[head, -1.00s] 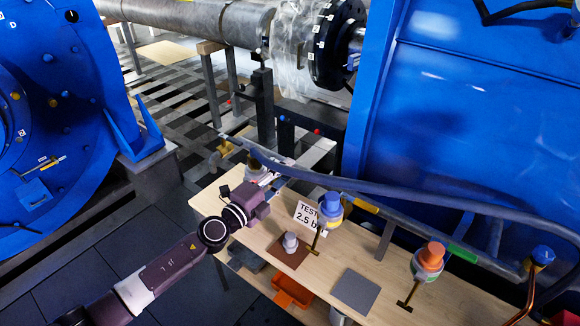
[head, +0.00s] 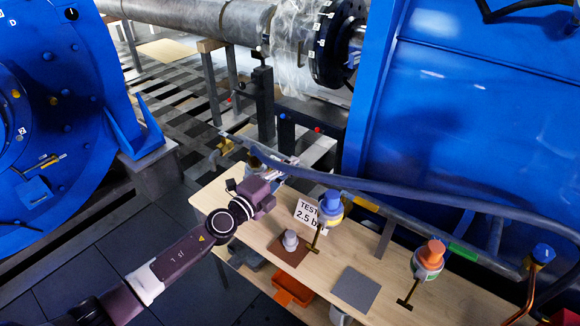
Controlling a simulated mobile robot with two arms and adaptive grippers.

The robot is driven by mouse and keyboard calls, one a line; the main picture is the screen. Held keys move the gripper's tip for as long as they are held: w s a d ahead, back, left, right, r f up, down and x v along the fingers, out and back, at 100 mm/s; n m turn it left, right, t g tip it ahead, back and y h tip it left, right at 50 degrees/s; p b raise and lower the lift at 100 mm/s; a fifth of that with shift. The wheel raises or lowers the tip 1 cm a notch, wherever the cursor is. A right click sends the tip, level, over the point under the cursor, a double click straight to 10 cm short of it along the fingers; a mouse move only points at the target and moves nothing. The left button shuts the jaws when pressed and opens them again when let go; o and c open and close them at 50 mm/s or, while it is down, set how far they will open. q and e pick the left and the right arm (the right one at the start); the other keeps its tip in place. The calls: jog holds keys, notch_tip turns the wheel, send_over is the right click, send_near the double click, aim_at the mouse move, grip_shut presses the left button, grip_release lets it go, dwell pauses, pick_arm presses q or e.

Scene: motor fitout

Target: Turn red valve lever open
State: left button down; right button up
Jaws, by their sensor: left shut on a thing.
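My left gripper (head: 283,169) reaches in from the left, over the far left corner of the wooden bench. It is shut on a small part beside the grey pipe (head: 385,190). The red valve lever cannot be made out clearly; the fingers and wrist hide the spot where they grip, and the part held there appears to be the lever. How far it is turned cannot be told. My right gripper is not in view.
The bench (head: 330,260) carries a test sign (head: 306,212), a blue-capped fitting (head: 331,203), an orange-capped fitting (head: 431,254) and a grey plate (head: 356,290). An orange bin (head: 291,288) sits below. A large blue housing (head: 470,110) stands behind.

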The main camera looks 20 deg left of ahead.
pick_arm(q)
jog(key=shift+w+d+r+n+y+p, duration=0.15)
jog(key=shift+n+y+p, duration=0.15)
jog(key=shift+y+p, duration=0.35)
jog(key=shift+w+d+n+t+y+p, duration=0.1)
jog(key=shift+w+n+t+y+p, duration=0.15)
jog(key=shift+n+y+p, duration=0.5)
jog(key=shift+w+a+f+n+y+b, duration=0.1)
jog(key=shift+w+n+y+b, duration=0.4)
jog(key=shift+n+y, duration=0.7)
jog(key=shift+w+a+f+n+y+b, duration=0.1)
jog(key=shift+w+n+y+b, duration=0.45)
jog(key=shift+y, duration=1.25)
jog(key=shift+w+f+n+y+b, duration=0.1)
jog(key=shift+w+n+y+b, duration=0.3)
jog(key=shift+n+y, duration=0.85)
jog(key=shift+m+y, duration=0.25)
